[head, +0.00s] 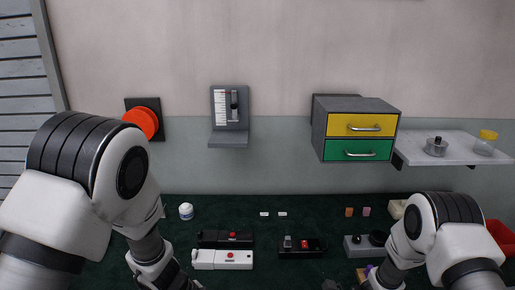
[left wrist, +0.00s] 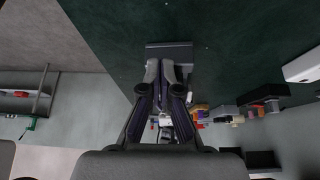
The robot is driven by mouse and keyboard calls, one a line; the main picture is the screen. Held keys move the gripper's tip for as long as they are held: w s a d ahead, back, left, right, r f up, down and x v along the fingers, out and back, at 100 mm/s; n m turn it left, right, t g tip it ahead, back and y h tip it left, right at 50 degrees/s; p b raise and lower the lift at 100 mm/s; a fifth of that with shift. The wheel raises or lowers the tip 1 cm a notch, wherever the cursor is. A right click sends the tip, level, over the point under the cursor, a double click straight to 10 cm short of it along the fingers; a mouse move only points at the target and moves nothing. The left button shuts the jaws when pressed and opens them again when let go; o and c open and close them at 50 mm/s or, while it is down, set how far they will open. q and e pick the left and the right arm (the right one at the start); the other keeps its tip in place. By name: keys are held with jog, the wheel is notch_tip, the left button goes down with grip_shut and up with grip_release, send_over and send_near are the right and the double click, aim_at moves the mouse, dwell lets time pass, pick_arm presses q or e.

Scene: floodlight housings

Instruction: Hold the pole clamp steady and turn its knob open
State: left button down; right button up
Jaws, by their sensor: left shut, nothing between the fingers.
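I cannot pick out the pole clamp or its knob with certainty in either view. In the left wrist view my left gripper (left wrist: 167,68) is shut and empty. Its fingertips point at a dark grey block (left wrist: 168,51) on the green surface; I cannot tell if they touch it. In the head view the left arm runs down to the bottom edge and its fingers are hidden. Dark parts of my right gripper (head: 332,285) show at the bottom edge of the head view, too cut off to read its fingers.
The dark green bench (head: 258,212) holds a white unit (head: 222,260), a black unit (head: 302,247) and a grey box with dark knobs (head: 358,246). A red bin (head: 501,237) stands at right. Drawers (head: 360,135) and a shelf (head: 460,150) hang on the wall.

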pick_arm(q)
jog(key=shift+w+r, duration=1.4)
jog(key=shift+r, duration=2.05)
jog(key=shift+d+f, duration=0.15)
jog(key=shift+f, duration=3.3)
jog(key=shift+s+d, duration=0.15)
jog(key=shift+d, duration=0.1)
jog(key=shift+s, duration=0.25)
jog(key=shift+s+a, duration=0.15)
jog(key=shift+s, duration=0.7)
jog(key=shift+s, duration=0.1)
